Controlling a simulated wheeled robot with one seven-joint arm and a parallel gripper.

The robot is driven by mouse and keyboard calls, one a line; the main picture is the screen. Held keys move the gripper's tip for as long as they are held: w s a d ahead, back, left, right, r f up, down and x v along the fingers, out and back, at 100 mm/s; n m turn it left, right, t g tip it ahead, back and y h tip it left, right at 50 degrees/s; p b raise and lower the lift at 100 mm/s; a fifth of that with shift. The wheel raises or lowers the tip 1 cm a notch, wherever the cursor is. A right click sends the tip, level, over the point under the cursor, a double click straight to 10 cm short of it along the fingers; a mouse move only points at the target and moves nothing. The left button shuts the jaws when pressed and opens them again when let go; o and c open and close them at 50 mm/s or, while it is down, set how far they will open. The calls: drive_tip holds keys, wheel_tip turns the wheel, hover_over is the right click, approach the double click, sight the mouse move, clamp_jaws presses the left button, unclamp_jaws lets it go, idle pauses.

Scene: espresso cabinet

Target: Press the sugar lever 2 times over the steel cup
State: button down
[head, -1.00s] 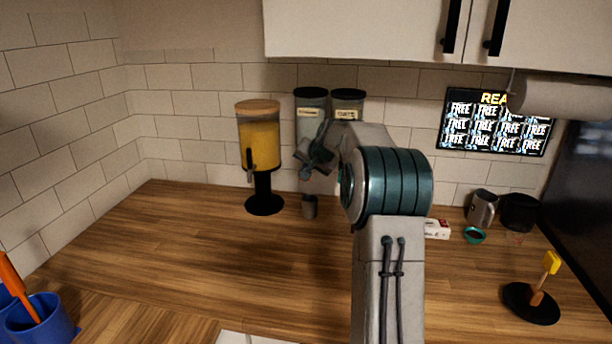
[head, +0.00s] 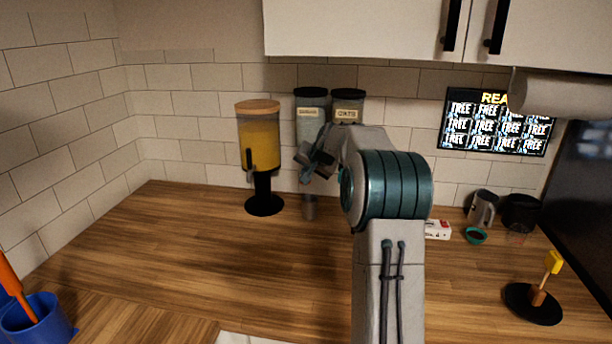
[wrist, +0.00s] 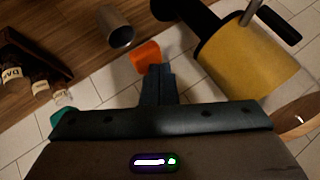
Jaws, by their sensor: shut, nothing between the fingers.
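The steel cup (head: 310,208) stands on the wooden counter below the labelled canisters; it also shows in the wrist view (wrist: 116,28). My gripper (head: 305,175) is above the cup in the head view. In the wrist view its fingers (wrist: 157,72) are together, empty, with the tips close to an orange block-like piece (wrist: 145,53). Contact between them is unclear. This piece may be the sugar lever, but I cannot be sure. Two black-lidded canisters, a left one (head: 308,115) and one labelled oats (head: 347,112), are at the back wall; my arm hides their lower parts.
A yellow-filled dispenser (head: 259,143) on a black stand (head: 264,204) is left of the cup; it looms right in the wrist view (wrist: 245,60). A metal pitcher (head: 482,207), teal bowl (head: 475,236) and black stand with yellow-topped tool (head: 532,304) are right.

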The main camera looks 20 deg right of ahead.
drive_tip(key=shift+f+b, duration=0.3)
drive_tip(key=shift+f, duration=0.1)
drive_tip(key=shift+r, duration=0.1)
idle(0.3)
drive_tip(key=shift+r+p, duration=1.15)
drive_tip(key=shift+r, duration=0.5)
wheel_tip(320, 180, up, 5)
drive_tip(key=p, duration=0.3)
drive_tip(key=shift+p, duration=0.35)
